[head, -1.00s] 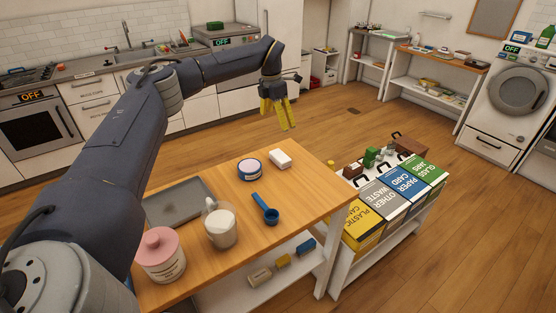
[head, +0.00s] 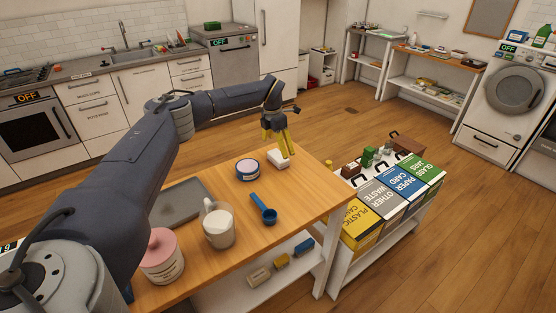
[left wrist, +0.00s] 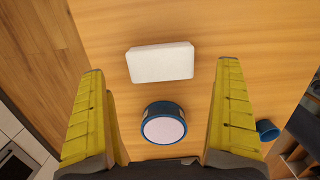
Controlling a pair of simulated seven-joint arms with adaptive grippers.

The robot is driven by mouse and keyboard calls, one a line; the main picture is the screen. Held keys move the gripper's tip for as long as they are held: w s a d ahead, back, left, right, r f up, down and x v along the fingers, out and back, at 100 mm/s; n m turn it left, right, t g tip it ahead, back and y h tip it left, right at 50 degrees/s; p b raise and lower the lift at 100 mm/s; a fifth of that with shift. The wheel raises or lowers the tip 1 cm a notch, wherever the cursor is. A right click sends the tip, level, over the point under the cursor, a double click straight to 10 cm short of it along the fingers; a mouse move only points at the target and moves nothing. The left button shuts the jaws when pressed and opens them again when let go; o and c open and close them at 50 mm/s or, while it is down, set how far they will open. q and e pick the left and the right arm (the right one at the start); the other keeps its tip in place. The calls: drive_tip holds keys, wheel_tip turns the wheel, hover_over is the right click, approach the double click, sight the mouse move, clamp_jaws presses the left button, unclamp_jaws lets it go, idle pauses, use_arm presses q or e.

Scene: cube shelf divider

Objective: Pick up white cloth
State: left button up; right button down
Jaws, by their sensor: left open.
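The white cloth (head: 279,161) is a small white block-like folded piece lying flat near the far right corner of the wooden table. In the left wrist view the white cloth (left wrist: 161,62) lies ahead of and between the fingers, with no finger touching it. My left gripper (head: 277,150) has yellow fingers and hangs just above the cloth, pointing down. In the left wrist view the left gripper (left wrist: 158,92) is open, with nothing between its fingertips. My right gripper is not in view.
A blue-and-white round tin (head: 248,170) stands close beside the cloth. A blue scoop (head: 264,209), a white-filled jug (head: 219,227), a pink-lidded jar (head: 162,257) and a grey tray (head: 180,203) share the table. Labelled bins (head: 385,203) stand right of the table.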

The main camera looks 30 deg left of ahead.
sight(278, 155)
use_arm(q)
drive_tip(key=shift+w+f, duration=0.1)
drive_tip(key=shift+f, duration=2.5)
drive_tip(key=c, duration=0.9)
drive_tip(key=shift+r, duration=0.1)
wheel_tip(278, 155, up, 20)
drive_tip(key=shift+f, duration=0.1)
